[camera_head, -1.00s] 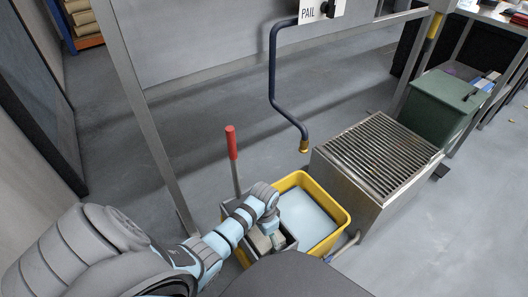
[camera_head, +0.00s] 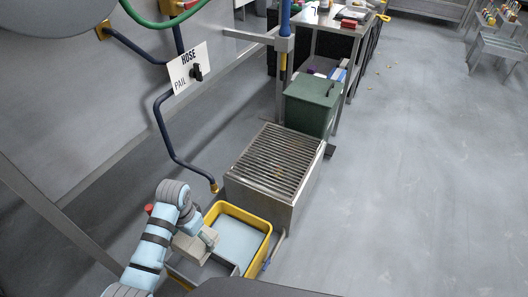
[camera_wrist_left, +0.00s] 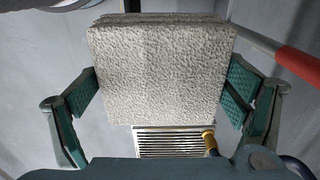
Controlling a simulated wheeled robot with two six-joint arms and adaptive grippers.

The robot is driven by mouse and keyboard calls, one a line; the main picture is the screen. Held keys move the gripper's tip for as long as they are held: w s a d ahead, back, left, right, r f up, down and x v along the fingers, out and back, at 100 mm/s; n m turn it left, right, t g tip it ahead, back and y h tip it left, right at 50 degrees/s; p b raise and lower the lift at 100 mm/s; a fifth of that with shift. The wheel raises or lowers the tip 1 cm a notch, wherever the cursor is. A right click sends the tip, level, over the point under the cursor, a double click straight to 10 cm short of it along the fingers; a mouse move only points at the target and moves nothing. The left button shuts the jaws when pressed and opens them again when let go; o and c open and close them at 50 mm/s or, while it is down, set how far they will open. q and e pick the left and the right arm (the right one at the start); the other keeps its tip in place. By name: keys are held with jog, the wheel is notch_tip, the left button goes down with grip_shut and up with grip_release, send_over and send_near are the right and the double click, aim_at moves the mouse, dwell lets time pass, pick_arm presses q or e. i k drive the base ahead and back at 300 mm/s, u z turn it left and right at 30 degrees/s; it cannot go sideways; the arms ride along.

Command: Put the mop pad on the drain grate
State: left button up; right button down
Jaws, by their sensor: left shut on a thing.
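The mop pad (camera_wrist_left: 158,72) is a pale, rough-textured block in the left wrist view. My left gripper (camera_wrist_left: 160,90) is shut on it, a green finger pad at each side. In the head view the left gripper (camera_head: 207,238) holds the beige pad (camera_head: 188,250) over the left part of the yellow mop bucket. The drain grate (camera_head: 273,160) is a slatted metal top on a steel box behind the bucket, bare and apart from the pad. It also shows below the pad in the left wrist view (camera_wrist_left: 165,146). My right gripper is out of view.
The yellow bucket (camera_head: 268,226) holds pale blue water and a grey wringer. A dark pipe (camera_head: 165,140) ends in a brass spout between bucket and grate. A green bin (camera_head: 312,105) stands behind the grate. A red handle (camera_wrist_left: 300,65) is close at right.

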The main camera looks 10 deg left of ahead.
aim_at(275, 170)
jog(key=z, duration=0.9)
jog(key=i, duration=2.3)
jog(key=u, duration=1.55)
jog(key=i, duration=0.5)
jog(key=u, duration=0.1)
